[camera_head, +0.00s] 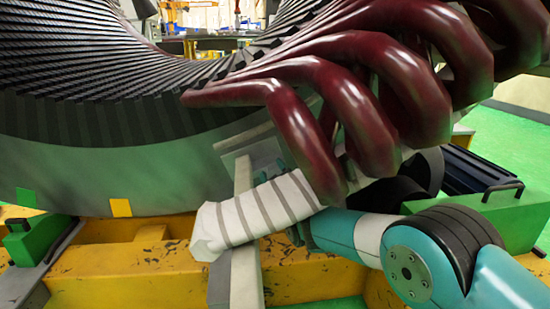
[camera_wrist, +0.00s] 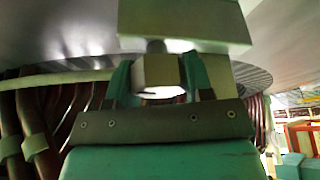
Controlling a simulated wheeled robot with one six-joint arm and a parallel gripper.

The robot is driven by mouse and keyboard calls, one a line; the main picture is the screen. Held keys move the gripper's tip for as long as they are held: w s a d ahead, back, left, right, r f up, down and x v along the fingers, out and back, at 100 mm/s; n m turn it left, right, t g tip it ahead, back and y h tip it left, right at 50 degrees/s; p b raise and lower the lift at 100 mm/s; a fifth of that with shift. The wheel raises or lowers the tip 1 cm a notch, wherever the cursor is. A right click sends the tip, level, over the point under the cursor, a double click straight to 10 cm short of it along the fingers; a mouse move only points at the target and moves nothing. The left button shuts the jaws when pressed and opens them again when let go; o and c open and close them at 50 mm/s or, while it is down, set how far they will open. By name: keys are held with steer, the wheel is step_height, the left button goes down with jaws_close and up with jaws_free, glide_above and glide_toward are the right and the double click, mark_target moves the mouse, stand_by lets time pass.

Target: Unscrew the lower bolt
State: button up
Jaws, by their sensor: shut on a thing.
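The lower bolt (camera_wrist: 158,75) has a pale hexagonal head and a short shank, and it sits directly below a grey-olive block (camera_wrist: 185,22) in the wrist view. My gripper (camera_wrist: 159,80) has its two teal fingers on either side of the head and is shut on it. In the head view, a grey plate and upright bracket (camera_head: 243,175) stand at the stator's lower edge. Part of my gripper (camera_head: 272,172) shows there as teal bits, mostly hidden behind a white banded piece (camera_head: 255,217). The bolt itself is hidden in the head view.
Thick dark red coil ends (camera_head: 345,110) bulge out just above my arm. The big grey stator ring (camera_head: 75,165) fills the left. A yellow beam (camera_head: 120,265) and a green block (camera_head: 500,200) lie low around the arm. Green floor (camera_head: 520,140) is open at far right.

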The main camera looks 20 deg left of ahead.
steer(key=shift+a+n+g+p, duration=0.1)
steer(key=shift+n+g+p, duration=0.85)
steer(key=shift+n, duration=1.65)
steer(key=o, duration=0.9)
